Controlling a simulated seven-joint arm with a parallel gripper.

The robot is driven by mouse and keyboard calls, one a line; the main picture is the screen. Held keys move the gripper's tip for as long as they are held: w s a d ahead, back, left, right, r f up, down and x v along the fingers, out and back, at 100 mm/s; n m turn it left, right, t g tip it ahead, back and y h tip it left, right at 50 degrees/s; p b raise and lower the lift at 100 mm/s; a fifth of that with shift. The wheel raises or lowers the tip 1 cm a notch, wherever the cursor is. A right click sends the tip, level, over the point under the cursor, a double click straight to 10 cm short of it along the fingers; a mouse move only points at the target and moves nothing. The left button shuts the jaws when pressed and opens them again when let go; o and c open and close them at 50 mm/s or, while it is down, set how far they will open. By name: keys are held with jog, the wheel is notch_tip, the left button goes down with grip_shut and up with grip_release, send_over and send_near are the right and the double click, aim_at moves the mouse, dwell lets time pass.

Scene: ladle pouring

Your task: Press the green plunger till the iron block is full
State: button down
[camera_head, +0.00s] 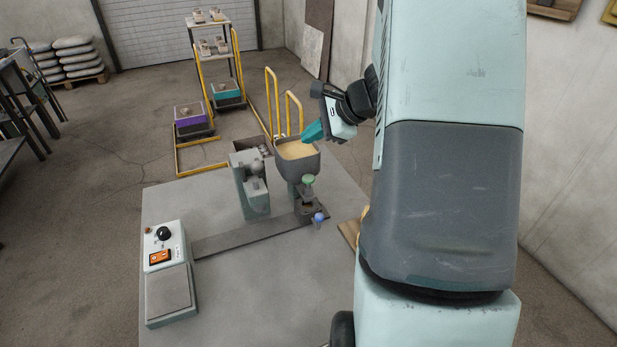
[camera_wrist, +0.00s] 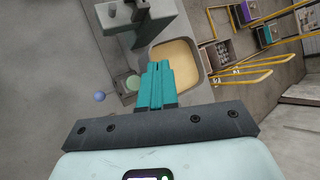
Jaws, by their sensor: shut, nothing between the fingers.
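The green plunger (camera_head: 308,180) stands on the fixture in front of the pot of tan material (camera_head: 297,150). In the wrist view the green plunger (camera_wrist: 133,83) shows just left of my fingertips. My gripper (camera_head: 309,136) is shut and empty, its teal fingers above the right side of the pot. In the wrist view my gripper (camera_wrist: 159,66) overlaps the pot's lower left part. A dark block (camera_head: 308,205) sits below the plunger on the rail; I cannot tell its fill.
A blue ball knob (camera_head: 318,217) is beside the dark block. A grey-green machine (camera_head: 251,185) stands left of the pot. A control box (camera_head: 162,250) with a black knob and orange switch is at the table's left. Yellow rails (camera_head: 284,100) rise behind.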

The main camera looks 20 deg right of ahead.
jog(key=shift+f, duration=0.15)
send_near(305, 177)
jog(key=shift+w+a+f, duration=0.6)
jog(key=shift+w+a, duration=0.3)
jog(key=shift+w, duration=0.1)
jog(key=shift+w+a+f, duration=0.6)
jog(key=shift+w+a, duration=0.25)
jog(key=shift+w, duration=0.1)
jog(key=shift+f, duration=0.1)
dwell(0.6)
jog(key=shift+f, duration=0.35)
jog(key=shift+f, duration=1)
dwell(1.1)
jog(key=shift+r, duration=1.4)
jog(key=shift+r, duration=0.1)
jog(key=shift+r, duration=2.45)
